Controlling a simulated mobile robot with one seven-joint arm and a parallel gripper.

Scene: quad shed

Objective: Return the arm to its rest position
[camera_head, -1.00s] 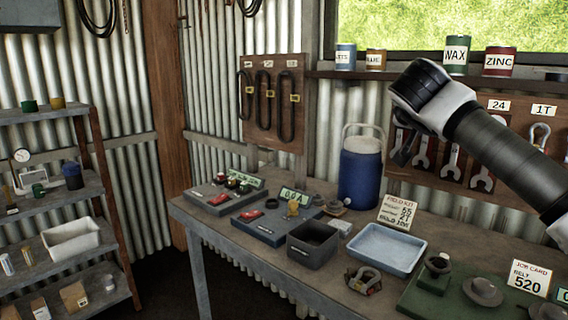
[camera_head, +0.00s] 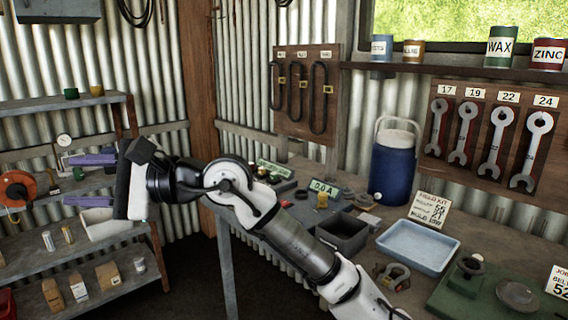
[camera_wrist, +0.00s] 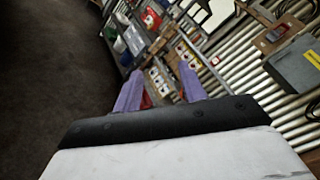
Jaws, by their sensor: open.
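My gripper (camera_head: 90,180) is at the left of the head view, in front of the metal shelf. Its two purple fingers point left and stand apart, with nothing between them. In the wrist view my gripper (camera_wrist: 158,88) also shows open and empty, its two purple fingers clear of each other. My arm stretches from the lower right across the front of the workbench to the gripper.
The metal shelf (camera_head: 70,104) at left holds a white bin (camera_head: 106,228), an orange reel (camera_head: 17,188) and small boxes. The workbench (camera_head: 352,282) carries a blue cooler (camera_head: 393,168), a light blue tray (camera_head: 418,264) and a dark bin (camera_head: 342,246). Dark floor lies between them.

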